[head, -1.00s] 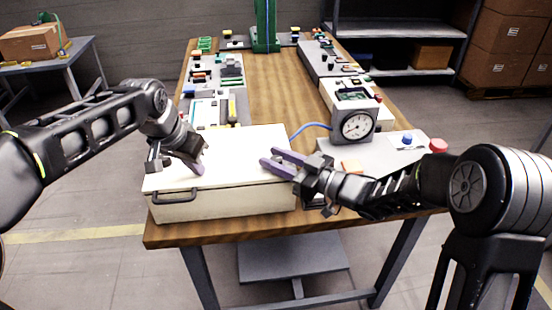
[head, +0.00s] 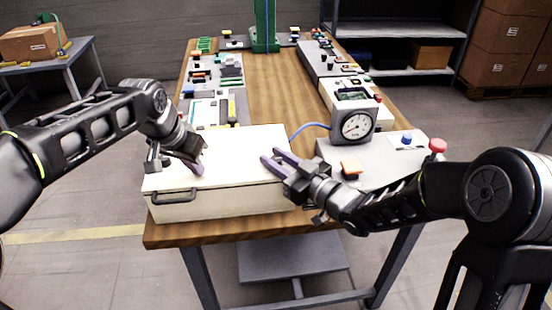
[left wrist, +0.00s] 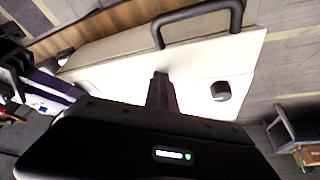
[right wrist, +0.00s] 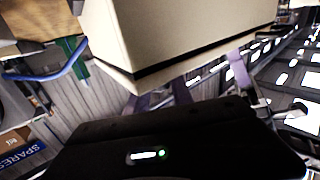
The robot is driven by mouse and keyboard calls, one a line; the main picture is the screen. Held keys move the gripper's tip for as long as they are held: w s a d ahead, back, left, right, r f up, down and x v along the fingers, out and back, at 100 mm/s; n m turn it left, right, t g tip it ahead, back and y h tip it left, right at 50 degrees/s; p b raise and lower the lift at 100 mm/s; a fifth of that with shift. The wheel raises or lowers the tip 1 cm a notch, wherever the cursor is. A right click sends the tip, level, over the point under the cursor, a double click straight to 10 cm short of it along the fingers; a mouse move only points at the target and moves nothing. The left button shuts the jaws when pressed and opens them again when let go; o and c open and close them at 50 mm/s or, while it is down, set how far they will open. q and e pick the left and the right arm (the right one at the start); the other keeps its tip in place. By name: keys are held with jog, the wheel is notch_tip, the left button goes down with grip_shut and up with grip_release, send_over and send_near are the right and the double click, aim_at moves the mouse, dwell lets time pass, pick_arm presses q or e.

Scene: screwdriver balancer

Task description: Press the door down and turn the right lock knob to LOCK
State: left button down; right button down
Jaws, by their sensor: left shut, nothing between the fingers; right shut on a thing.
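The cream door (head: 235,150) lies flat on the cream box (head: 235,202), with a dark seam under its edge in the right wrist view (right wrist: 215,52). My left gripper (head: 199,168) is shut and empty, its fingertips at the door's top; whether they touch is unclear. A black knob (left wrist: 221,91) shows beside it in the left wrist view. My right gripper (head: 272,157) is at the door's right front corner, its purple fingers spaced apart around the right lock knob. That knob (left wrist: 66,55) shows small in the left wrist view; its marking is unreadable, and the head view hides it.
A black handle (head: 174,197) sticks out from the box front. A dial gauge (head: 356,127) and a grey panel with a red button (head: 437,146) stand to the right. Boards with small parts (head: 215,75) line the table behind. The wooden middle strip is clear.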

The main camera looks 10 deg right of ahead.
pick_arm(q)
jog(key=shift+s+a+f, duration=0.1)
jog(key=shift+f, duration=0.25)
pick_arm(e)
jog(key=shift+m+h, duration=0.3)
jog(key=shift+h, duration=0.1)
jog(key=c, duration=1.1)
grip_release()
jog(key=shift+s, duration=0.1)
jog(key=v, duration=0.7)
jog(key=shift+s+d+f, duration=0.1)
jog(key=shift+s+f, duration=0.05)
jog(key=shift+s, duration=0.1)
pick_arm(q)
notch_tip(320, 180, up, 8)
jog(key=p, duration=0.6)
jog(key=shift+f, duration=0.25)
pick_arm(e)
notch_tip(320, 180, up, 6)
jog(key=shift+w+f, duration=0.1)
